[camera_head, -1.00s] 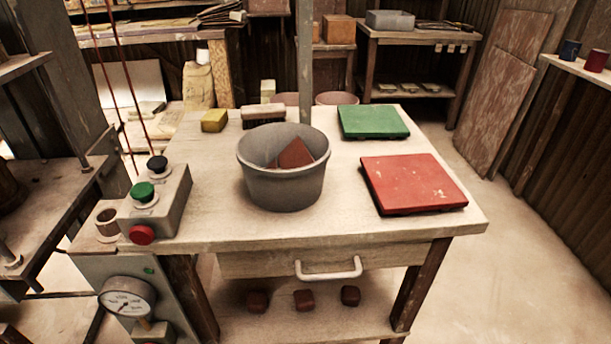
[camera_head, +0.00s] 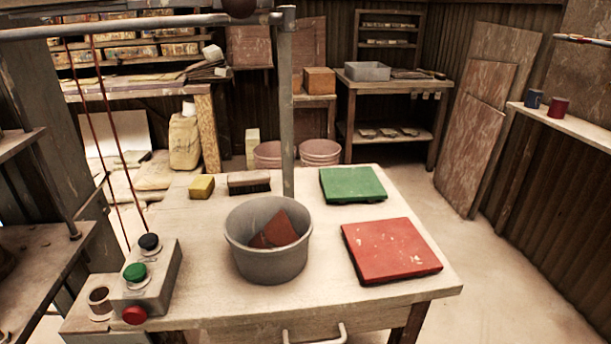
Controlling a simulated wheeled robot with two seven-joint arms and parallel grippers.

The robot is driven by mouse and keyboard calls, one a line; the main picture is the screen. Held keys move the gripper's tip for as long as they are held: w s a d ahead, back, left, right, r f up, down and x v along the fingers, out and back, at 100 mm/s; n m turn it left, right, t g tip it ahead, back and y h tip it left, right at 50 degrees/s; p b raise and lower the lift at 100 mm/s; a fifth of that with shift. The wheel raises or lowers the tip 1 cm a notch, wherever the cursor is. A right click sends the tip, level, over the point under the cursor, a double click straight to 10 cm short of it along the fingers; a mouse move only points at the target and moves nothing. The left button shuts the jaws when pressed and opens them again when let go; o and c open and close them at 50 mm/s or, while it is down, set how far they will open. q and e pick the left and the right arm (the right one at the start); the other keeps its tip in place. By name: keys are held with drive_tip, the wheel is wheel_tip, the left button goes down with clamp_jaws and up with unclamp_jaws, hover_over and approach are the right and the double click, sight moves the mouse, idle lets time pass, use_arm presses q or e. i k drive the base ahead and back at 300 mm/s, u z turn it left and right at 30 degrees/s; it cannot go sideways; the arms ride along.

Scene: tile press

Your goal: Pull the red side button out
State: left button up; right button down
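The red side button (camera_head: 134,315) sits low on the front side of a grey control box (camera_head: 160,287) at the left end of the table. A green button (camera_head: 135,272) and a black button (camera_head: 149,242) stand on top of the same box. I cannot tell from this view how far the red button sticks out. Neither of my grippers is in view.
A grey bucket (camera_head: 268,262) with reddish pieces stands mid-table (camera_head: 210,225), beside a metal post (camera_head: 287,120). A green tile (camera_head: 352,184), red tile (camera_head: 390,250), yellow sponge (camera_head: 202,187) and brush (camera_head: 249,183) lie around it. A drawer handle (camera_head: 315,335) is in front.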

sight(135, 315)
drive_tip(key=u, duration=0.1)
drive_tip(key=k, duration=0.7)
drive_tip(key=u, duration=0.75)
drive_tip(key=i, duration=0.5)
drive_tip(key=u, duration=0.05)
